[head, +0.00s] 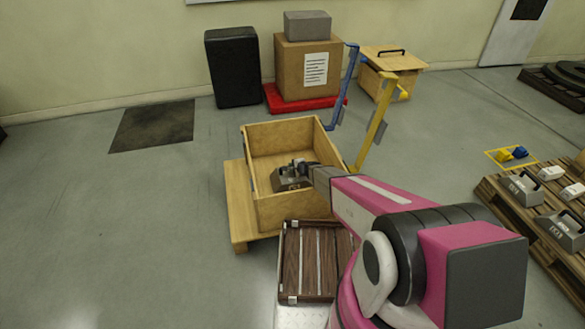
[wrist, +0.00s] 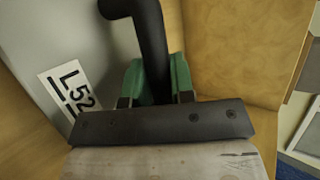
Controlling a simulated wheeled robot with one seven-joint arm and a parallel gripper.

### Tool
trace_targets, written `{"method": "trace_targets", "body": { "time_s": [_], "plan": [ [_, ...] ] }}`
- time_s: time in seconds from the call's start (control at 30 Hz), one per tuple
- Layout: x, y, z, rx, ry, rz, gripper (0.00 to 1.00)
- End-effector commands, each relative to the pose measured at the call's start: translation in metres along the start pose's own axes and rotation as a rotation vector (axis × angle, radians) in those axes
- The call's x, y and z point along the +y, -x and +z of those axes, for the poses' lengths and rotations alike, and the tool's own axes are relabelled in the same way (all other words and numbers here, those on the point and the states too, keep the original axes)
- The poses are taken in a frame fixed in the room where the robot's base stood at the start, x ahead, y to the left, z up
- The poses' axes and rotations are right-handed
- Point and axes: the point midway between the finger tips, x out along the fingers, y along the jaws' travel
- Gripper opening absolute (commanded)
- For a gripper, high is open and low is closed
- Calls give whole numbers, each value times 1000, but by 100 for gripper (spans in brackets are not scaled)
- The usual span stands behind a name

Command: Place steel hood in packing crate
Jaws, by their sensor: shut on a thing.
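The steel hood (head: 291,179), a grey metal piece with a dark handle, is over the open wooden packing crate (head: 285,133), inside its outline in the head view. In the wrist view the grey hood (wrist: 60,40) carries a white label reading "L52", and its black handle runs between my jaws. My gripper (head: 306,168) is shut on the handle; its green finger pads show in the wrist view (wrist: 157,80). The crate's wooden wall (wrist: 235,45) fills the right of that view. I cannot tell whether the hood touches the crate floor.
The crate stands on a wooden pallet (head: 237,205). Blue (head: 347,85) and yellow (head: 374,120) upright frames stand at its right. A dark slatted box (head: 310,262) is in front. More grey hoods (head: 522,187) sit on a pallet at right.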

Motion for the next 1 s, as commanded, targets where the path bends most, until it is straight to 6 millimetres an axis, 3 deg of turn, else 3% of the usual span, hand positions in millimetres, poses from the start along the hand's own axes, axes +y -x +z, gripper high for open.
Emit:
{"method": "trace_targets", "body": {
  "time_s": [0.13,0.17,0.2,0.23,0.5,0.67,1.0],
  "plan": [
    [0,0,0,-1,-1,-1,0],
    [1,-1,0,0,0,0,33],
    [1,0,0,0,0,0,46],
    [1,0,0,0,0,0,48],
    [0,0,0,0,0,0,48],
    [0,11,1,0,-1,0,48],
    [0,69,2,1,-1,0,48]
  ]
}}
